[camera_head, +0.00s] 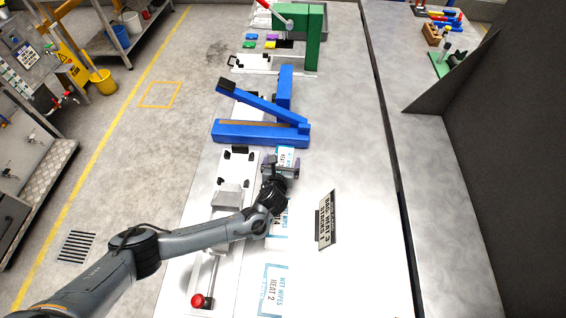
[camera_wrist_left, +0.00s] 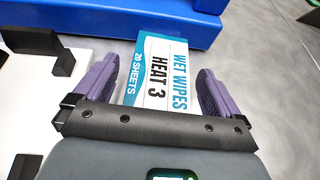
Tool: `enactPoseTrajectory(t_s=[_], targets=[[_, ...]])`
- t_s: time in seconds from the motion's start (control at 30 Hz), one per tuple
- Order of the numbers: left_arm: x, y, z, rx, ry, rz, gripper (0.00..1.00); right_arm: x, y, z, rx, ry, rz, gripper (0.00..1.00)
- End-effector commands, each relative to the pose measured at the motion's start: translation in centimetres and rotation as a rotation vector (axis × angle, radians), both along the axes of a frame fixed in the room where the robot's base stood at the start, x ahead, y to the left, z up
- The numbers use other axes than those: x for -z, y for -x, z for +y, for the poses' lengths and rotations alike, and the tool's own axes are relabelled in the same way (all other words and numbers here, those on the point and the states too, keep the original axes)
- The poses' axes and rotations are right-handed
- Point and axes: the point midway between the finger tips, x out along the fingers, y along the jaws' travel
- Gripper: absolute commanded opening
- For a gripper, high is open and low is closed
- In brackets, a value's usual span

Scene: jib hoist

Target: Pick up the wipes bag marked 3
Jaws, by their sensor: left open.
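The wipes bag marked HEAT 3 (camera_wrist_left: 160,70) is white and teal and lies on the grey bench top. In the head view its far part (camera_head: 287,153) shows just beyond my left gripper (camera_head: 281,167). In the left wrist view the two purple fingers of my left gripper (camera_wrist_left: 158,85) are apart, one on each side of the bag. The near end of the bag is hidden behind the gripper's body. My right gripper is not in view.
A blue lever press (camera_head: 262,134) stands just beyond the bag. A bag marked HEAT 2 (camera_head: 270,290) and another partly hidden bag (camera_head: 280,224) lie nearer. A sign plate (camera_head: 326,220) stands to the right. The bench right of the bags is mostly clear.

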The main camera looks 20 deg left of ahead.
Motion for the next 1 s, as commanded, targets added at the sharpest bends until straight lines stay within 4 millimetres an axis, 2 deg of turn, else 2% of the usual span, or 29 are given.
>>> enactPoseTrajectory(t_s=[0.13,0.4,0.5,0.77,1.0], targets=[[0.0,0.0,0.0,0.001,0.000,0.000,0.96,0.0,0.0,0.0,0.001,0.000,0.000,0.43],[0.0,0.0,0.0,0.001,0.000,0.000,0.55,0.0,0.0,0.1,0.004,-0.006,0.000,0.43],[0.0,0.0,0.0,0.001,0.000,0.000,0.44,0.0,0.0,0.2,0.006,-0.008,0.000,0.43],[-0.1,0.0,0.0,0.001,0.000,0.000,0.43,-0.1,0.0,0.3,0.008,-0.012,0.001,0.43],[-1.6,0.0,0.0,0.001,0.001,-0.002,0.43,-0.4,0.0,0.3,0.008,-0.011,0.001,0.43]])
